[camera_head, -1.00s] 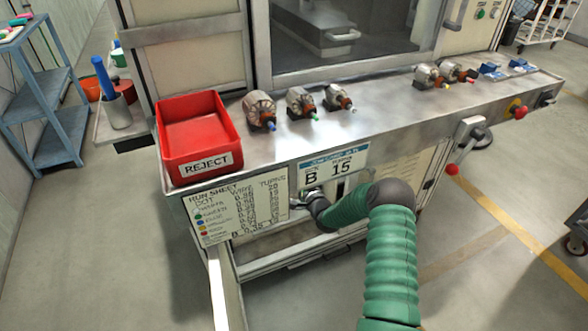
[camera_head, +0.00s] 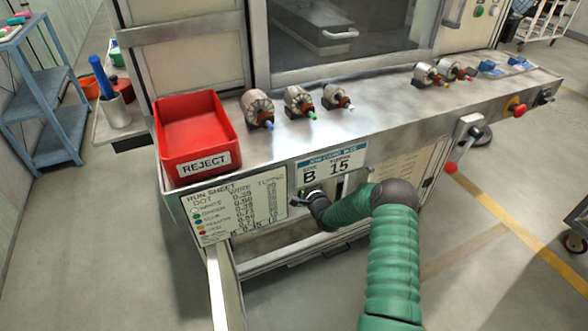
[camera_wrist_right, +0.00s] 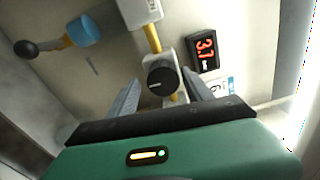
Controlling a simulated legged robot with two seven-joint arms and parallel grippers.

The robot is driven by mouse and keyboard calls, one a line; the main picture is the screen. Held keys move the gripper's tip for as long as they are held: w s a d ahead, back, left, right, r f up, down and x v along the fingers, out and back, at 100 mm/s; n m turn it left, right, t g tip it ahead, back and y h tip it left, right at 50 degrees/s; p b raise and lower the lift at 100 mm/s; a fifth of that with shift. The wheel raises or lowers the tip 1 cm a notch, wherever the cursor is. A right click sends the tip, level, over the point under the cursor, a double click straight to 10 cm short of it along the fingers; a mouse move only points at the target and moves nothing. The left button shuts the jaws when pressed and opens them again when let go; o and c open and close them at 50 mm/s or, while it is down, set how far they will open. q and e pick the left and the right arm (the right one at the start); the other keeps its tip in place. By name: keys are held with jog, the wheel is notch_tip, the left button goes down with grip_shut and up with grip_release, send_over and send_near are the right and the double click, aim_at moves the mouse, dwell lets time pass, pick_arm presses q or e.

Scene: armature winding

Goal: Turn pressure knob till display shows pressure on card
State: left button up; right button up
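In the right wrist view, a round black knob (camera_wrist_right: 160,79) with a light mark sits on a grey fitting on a yellow pipe. A black display (camera_wrist_right: 205,49) beside it shows 3.7 in red digits. A white card (camera_wrist_right: 220,87) with a blue edge is below the display; a 6 can be read, the rest is partly hidden. My right gripper (camera_wrist_right: 160,91) is open, one finger on each side of the knob; I cannot tell if they touch it. My left gripper is out of view.
In the head view, a red REJECT bin (camera_head: 193,139) and several armatures stand on the bench (camera_head: 385,102). A run sheet (camera_head: 235,210) and job card (camera_head: 328,172) hang in front.

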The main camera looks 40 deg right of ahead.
jog(key=shift+w+a+r, duration=0.1)
jog(key=p+v, duration=0.4)
jog(key=v, duration=1.2)
jog(key=shift+s, duration=0.4)
